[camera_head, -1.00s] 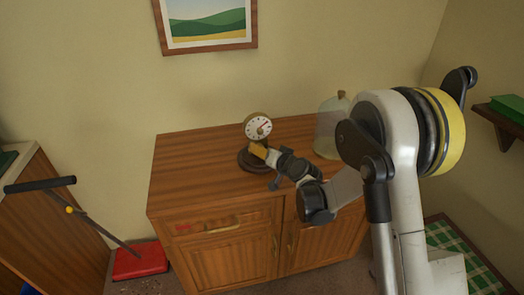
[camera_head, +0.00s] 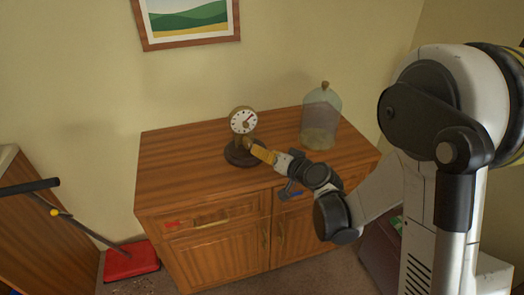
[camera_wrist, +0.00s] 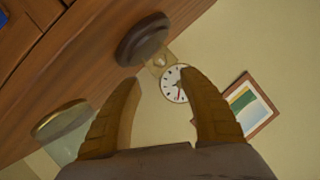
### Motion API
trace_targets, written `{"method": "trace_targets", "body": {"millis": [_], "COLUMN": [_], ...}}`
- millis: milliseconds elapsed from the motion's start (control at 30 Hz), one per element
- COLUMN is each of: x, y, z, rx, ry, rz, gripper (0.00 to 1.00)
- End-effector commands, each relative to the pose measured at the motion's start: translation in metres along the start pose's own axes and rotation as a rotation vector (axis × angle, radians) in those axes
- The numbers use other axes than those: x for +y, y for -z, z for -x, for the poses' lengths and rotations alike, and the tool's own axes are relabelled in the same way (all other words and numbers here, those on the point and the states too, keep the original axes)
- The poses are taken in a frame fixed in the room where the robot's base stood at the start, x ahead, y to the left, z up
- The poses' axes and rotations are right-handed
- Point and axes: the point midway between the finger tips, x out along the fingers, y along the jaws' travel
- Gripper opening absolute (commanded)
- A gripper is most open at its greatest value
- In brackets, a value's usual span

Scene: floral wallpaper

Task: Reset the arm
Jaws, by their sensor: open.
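My gripper (camera_head: 258,151) is in front of the small round clock (camera_head: 243,120), at the cabinet's front edge side. In the wrist view its two ribbed tan fingers (camera_wrist: 160,82) are spread apart with nothing between them. The clock has a white face and stands upright on a dark round base (camera_head: 240,155). It also shows in the wrist view, where its white face (camera_wrist: 172,84) lies beyond the fingertips, partly covered by the right finger. I cannot tell whether a finger touches the clock's base.
The clock stands on a wooden cabinet (camera_head: 180,170). A glass dome (camera_head: 321,112) stands on its right part. A framed picture (camera_head: 188,42) hangs behind. A red dustpan (camera_head: 130,262) lies on the floor at left. The cabinet top's left part is clear.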

Motion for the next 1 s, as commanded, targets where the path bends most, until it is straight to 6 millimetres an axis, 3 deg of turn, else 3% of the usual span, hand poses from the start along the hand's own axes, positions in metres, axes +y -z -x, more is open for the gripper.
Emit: {"method": "trace_targets", "body": {"millis": [367, 533, 667, 867, 1000], "x": [0.0, -0.007, -0.017, -0.024, -0.02], "y": [0.0, 0.008, 0.018, 0.019, 0.007], "z": [0.0, 0.016, 0.052, 0.131, 0.192], "rx": [-0.001, -0.03, -0.094, -0.215, -0.294], "ry": [0.0, -0.022, -0.076, -0.201, -0.305], "rz": [0.0, 0.019, 0.062, 0.13, 0.168], "gripper": [0.5, 0.5, 0.5, 0.5, 0.5]}}
